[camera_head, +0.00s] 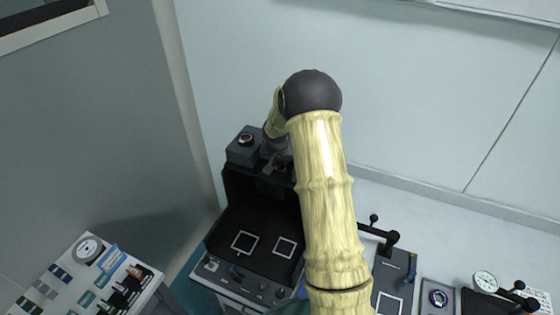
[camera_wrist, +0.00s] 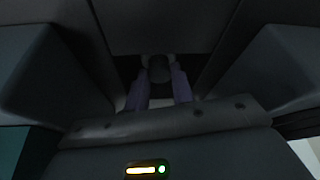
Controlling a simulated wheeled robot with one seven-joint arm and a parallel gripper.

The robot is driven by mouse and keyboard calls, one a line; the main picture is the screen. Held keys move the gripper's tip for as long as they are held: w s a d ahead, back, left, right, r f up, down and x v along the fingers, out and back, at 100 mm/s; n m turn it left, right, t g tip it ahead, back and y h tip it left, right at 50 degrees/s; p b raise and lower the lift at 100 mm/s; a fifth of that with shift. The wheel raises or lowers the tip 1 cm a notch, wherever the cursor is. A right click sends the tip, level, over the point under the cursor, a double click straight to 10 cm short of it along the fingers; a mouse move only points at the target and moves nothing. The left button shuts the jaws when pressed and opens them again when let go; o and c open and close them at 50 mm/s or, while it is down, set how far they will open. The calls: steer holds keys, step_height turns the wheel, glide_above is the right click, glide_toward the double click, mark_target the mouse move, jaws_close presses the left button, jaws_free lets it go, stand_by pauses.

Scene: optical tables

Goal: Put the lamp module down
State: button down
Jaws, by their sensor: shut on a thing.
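In the wrist view my gripper (camera_wrist: 160,82) has its two pale purple fingers close together on a dark rounded piece (camera_wrist: 159,68), which I take to be part of the lamp module. Dark surfaces surround it, and the rest of the module cannot be made out. In the head view my arm reaches over the black console (camera_head: 233,185), and my gripper (camera_head: 270,165) is a small dark shape near its back edge, partly behind the arm. Whether the held piece touches a surface cannot be told.
A grey box with a round port (camera_head: 243,147) stands at the console's back left, close to my gripper. Two white square outlines mark the console's sloping face. A side table with small items (camera_head: 75,285) is at lower left. A lever (camera_head: 385,235) and a dial gauge (camera_head: 485,283) are at right.

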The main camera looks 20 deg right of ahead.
steer(key=c, duration=1.2)
jaws_free()
steer(key=shift+f, duration=0.1)
steer(key=b+v, duration=0.3)
steer(key=v, duration=0.9)
steer(key=shift+w, duration=0.1)
steer(key=s+a+n, duration=0.2)
steer(key=s+a, duration=0.1)
steer(key=s, duration=0.5)
steer(key=s+a+f+n+g+y, duration=0.1)
steer(key=s+a, duration=0.3)
steer(key=s, duration=0.5)
steer(key=s+a+f+n+y, duration=0.1)
steer(key=s+a+n, duration=0.2)
steer(key=s, duration=0.6)
steer(key=shift+a+f, duration=0.25)
steer(key=shift+a, duration=0.3)
